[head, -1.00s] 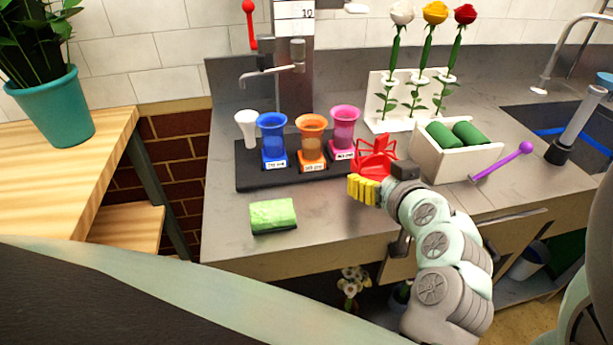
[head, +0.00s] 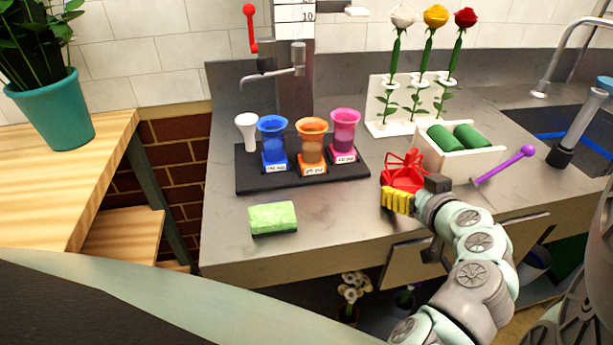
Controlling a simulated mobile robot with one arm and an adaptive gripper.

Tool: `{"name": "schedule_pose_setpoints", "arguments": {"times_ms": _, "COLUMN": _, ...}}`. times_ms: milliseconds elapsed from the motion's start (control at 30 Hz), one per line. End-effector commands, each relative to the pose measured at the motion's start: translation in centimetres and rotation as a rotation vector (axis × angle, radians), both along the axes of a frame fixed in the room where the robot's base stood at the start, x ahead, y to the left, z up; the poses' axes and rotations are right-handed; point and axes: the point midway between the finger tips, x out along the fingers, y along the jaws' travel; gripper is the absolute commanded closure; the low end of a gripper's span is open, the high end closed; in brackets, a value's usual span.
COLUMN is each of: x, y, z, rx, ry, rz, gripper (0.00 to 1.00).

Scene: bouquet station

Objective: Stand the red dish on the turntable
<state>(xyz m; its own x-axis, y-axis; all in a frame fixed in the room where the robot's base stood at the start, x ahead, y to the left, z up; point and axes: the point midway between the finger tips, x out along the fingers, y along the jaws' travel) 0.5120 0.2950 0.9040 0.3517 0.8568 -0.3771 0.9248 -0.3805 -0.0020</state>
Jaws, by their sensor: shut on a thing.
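The red dish (head: 403,174), a red piece with thin raised bars, is at my gripper (head: 398,195), over the right part of the steel counter in front of the white box. My gripper has yellow ribbed parts and is shut on the dish. The exact contact is too small to see, and I cannot tell whether the dish's underside touches the counter. I cannot make out a turntable in this view.
A black tray (head: 245,180) holds blue, orange and pink cups and a white one. A green sponge (head: 273,218) lies in front. A white box (head: 450,165) with green rolls, a purple-ended stick (head: 505,164) and a rose rack (head: 376,105) are nearby. The counter's front middle is clear.

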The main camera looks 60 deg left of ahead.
Motion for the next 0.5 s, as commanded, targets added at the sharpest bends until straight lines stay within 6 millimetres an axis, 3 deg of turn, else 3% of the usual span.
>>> {"name": "schedule_pose_setpoints", "arguments": {"times_ms": 367, "x": 0.09, "y": -0.02, "z": -0.32, "rx": 0.003, "ry": -0.003, "rz": -0.002, "gripper": 0.65}}
{"name": "schedule_pose_setpoints", "arguments": {"times_ms": 400, "x": 0.08, "y": -0.03, "z": -0.18, "rx": 0.001, "ry": -0.003, "rz": -0.002, "gripper": 0.15}}
{"name": "schedule_pose_setpoints", "arguments": {"times_ms": 500, "x": 0.06, "y": -0.02, "z": -0.18, "rx": 0.001, "ry": -0.002, "rz": -0.001, "gripper": 0.05}}
